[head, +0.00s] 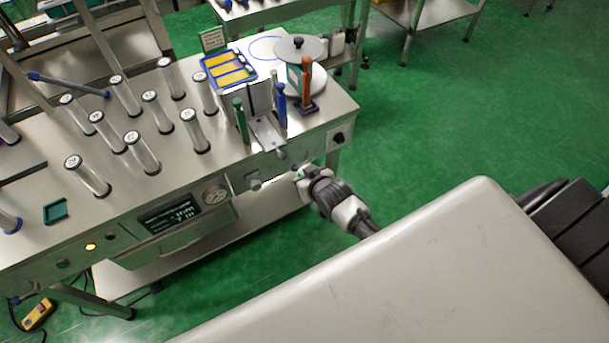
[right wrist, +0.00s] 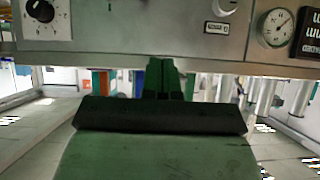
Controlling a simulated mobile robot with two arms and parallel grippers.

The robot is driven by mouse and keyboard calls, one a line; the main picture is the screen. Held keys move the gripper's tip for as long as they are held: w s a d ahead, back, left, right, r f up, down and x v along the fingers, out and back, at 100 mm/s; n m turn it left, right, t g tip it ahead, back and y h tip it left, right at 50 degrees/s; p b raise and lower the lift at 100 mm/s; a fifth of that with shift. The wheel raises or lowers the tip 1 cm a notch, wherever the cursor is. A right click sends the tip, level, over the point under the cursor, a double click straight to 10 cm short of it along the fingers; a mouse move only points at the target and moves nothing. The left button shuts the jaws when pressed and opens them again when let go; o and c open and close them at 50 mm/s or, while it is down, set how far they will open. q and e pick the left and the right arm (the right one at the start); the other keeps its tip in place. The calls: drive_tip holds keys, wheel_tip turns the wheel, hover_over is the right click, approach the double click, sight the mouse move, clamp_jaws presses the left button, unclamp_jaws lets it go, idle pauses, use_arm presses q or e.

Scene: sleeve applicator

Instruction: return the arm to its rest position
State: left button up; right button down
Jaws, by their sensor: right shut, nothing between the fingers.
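My right arm (head: 345,210) reaches up from the lower middle of the head view. Its gripper (head: 299,172) is beside the front face of the steel sleeve machine (head: 225,165), near the right end. In the right wrist view its two fingers (right wrist: 163,78) are together with nothing between them. The machine's front panel (right wrist: 150,30) fills the top of that view. I cannot tell whether the fingertips touch it. My left gripper is not in view.
Several clear tubes (head: 125,95) stand on the machine top. A green-handled tool (head: 240,120), a blue one (head: 281,105) and an orange one (head: 306,80) stand near its right end. The gauge (head: 215,194) is on the front. Green floor (head: 430,120) to the right is clear.

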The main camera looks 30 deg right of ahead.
idle(0.4)
drive_tip(key=s+f+n+g, duration=0.1)
drive_tip(key=s+f+g, duration=0.6)
drive_tip(key=s+f, duration=1.9)
drive_tip(key=s+f+n+g, duration=0.1)
drive_tip(key=s+f+g, duration=0.2)
drive_tip(key=s, duration=1.3)
drive_tip(key=shift+s+a+f+h+b, duration=0.25)
drive_tip(key=shift+a+f+h+b, duration=0.05)
drive_tip(key=shift+a+b, duration=0.1)
